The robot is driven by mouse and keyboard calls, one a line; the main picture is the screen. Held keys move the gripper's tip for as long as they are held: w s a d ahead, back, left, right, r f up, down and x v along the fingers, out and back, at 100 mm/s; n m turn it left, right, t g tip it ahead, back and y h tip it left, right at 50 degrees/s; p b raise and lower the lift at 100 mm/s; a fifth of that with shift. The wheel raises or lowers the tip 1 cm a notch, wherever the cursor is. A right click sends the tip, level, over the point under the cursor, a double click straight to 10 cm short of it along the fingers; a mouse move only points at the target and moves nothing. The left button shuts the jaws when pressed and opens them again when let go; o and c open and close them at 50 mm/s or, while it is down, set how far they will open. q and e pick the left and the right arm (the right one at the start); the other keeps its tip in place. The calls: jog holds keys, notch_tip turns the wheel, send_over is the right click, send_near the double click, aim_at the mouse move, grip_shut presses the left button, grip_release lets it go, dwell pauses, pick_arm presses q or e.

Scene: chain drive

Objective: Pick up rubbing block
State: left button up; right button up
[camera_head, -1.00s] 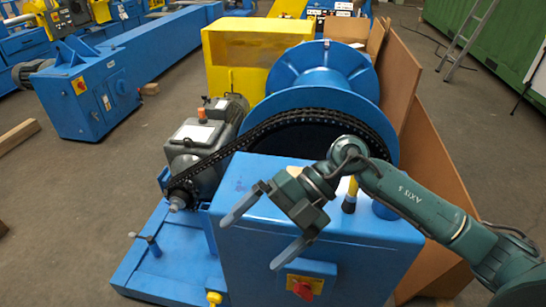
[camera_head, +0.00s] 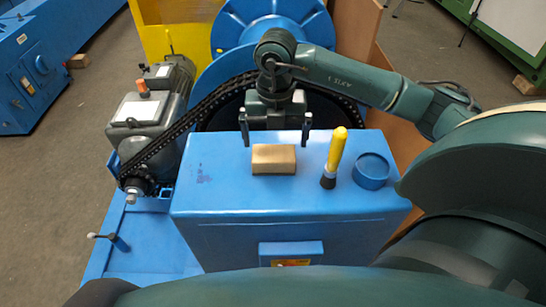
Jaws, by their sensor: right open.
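The rubbing block (camera_head: 274,159) is a small tan-brown rectangular block. It lies flat on top of the blue cabinet (camera_head: 210,185), near the middle of its back half. My right gripper (camera_head: 275,140) is open and empty, with its two dark fingers pointing down. The fingers stand on either side of the block's width, seemingly just behind it or above it; the exact gap cannot be told. My left gripper is not in view.
The chain (camera_head: 180,135) and blue drum (camera_head: 232,65) are behind. A grey motor (camera_head: 145,120) stands left.

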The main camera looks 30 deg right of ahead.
aim_at(274, 153)
jog(key=shift+w+f+p, duration=0.2)
jog(key=shift+f+p, duration=0.2)
jog(key=shift+f, duration=2.55)
jog(key=shift+c, duration=0.6)
jog(key=c, duration=0.6)
jog(key=shift+c, duration=0.2)
jog(key=shift+r, duration=0.1)
notch_tip(274, 153, up, 10)
jog(key=shift+b, duration=0.3)
